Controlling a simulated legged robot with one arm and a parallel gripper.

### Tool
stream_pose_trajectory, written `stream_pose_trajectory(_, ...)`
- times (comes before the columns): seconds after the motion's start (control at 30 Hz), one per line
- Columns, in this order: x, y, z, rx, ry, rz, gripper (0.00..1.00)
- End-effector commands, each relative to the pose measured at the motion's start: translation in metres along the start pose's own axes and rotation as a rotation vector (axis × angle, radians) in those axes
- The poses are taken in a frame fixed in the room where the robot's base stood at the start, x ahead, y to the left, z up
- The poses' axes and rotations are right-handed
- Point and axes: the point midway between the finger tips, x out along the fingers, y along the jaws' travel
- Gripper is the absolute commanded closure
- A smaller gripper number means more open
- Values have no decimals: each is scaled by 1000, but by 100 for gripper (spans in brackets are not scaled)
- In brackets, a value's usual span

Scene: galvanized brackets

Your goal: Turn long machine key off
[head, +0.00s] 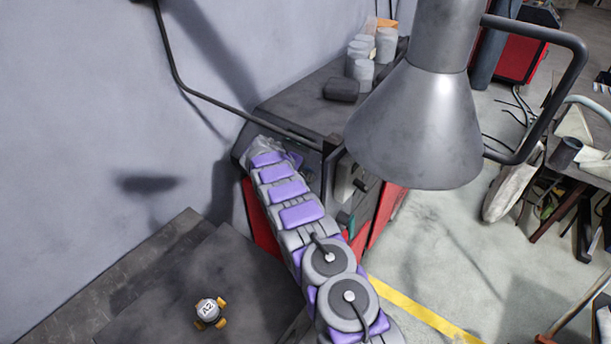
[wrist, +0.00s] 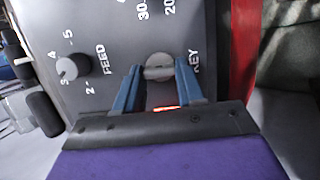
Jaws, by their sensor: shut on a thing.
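The grey control panel (wrist: 100,30) of the machine fills the upper part of the wrist view, with printed numbers and the words FEED and KEY. A round light-grey key knob (wrist: 158,60) with a raised bar sits next to the KEY label. My gripper (wrist: 158,72) has its two blue fingers on either side of the bar, shut on the key. A small orange-red glow shows between the fingers. In the head view my arm reaches to the dark and red machine (head: 372,215); the key and my gripper cannot be made out there.
A feed dial (wrist: 67,68) stands left of the key, with dark cylindrical knobs (wrist: 43,113) at the panel's edge. In the head view a big grey metal cone (head: 420,130) hangs right of the machine. Several cans (head: 362,70) stand on the machine top. A wall is close on the left.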

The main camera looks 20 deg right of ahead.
Motion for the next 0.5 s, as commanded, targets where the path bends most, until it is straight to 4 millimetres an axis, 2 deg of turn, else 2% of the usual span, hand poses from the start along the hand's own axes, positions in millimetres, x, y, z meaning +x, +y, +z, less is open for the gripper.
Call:
stream_pose_trajectory(0.37,-3,1,-2,-5,8,5,92)
stream_pose_trajectory(0.4,-3,1,-2,-5,8,5,61)
stream_pose_trajectory(0.5,-2,1,-2,-4,6,5,51)
